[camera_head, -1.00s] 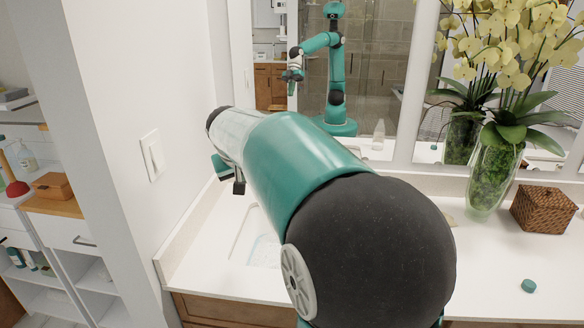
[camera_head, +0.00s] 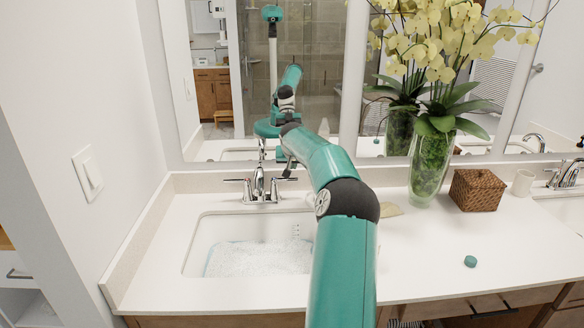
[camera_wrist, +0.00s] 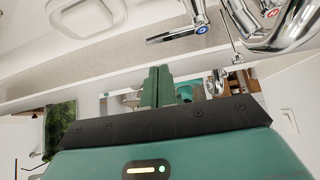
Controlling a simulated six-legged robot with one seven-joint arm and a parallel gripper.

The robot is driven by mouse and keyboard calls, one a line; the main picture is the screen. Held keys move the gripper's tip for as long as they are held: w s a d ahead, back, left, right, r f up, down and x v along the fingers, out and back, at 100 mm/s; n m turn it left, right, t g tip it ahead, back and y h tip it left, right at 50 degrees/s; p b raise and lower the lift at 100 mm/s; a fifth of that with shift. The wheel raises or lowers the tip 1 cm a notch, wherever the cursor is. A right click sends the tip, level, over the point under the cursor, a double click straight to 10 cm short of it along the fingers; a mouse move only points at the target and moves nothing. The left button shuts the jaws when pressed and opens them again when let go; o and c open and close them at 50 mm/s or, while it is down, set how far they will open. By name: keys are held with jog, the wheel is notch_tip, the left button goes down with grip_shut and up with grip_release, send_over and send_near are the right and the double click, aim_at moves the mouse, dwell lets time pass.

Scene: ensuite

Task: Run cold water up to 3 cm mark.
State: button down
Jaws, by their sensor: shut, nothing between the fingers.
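The white sink basin (camera_head: 208,232) is set in the counter and holds rippled, foamy-looking water (camera_head: 258,260). Small dark marks (camera_head: 296,230) show on its back wall, too small to read. The chrome faucet (camera_head: 259,187) stands behind the basin with a lever on each side. In the wrist view, a lever with a blue dot (camera_wrist: 200,28) shows at the top, beside the curved chrome spout (camera_wrist: 285,25). My gripper (camera_head: 289,170) is near the faucet's right lever; contact is unclear. In the wrist view its fingers (camera_wrist: 157,84) are together and empty. I cannot make out a stream.
A tall glass vase (camera_head: 430,165) with yellow orchids, a woven box (camera_head: 477,190) and a white cup (camera_head: 523,183) stand along the back. A teal cap (camera_head: 470,261) lies on clear counter at right. A wall bounds the left; a mirror stands behind.

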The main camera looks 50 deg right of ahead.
aim_at(293, 179)
jog(key=x, duration=0.8)
jog(key=shift+w+f, duration=0.1)
jog(key=shift+f, duration=0.1)
jog(key=shift+a, duration=0.1)
jog(key=shift+s+a+m+g+h, duration=0.4)
jog(key=shift+s+a+m+g, duration=0.4)
jog(key=shift+m, duration=0.5)
jog(key=shift+w, duration=0.1)
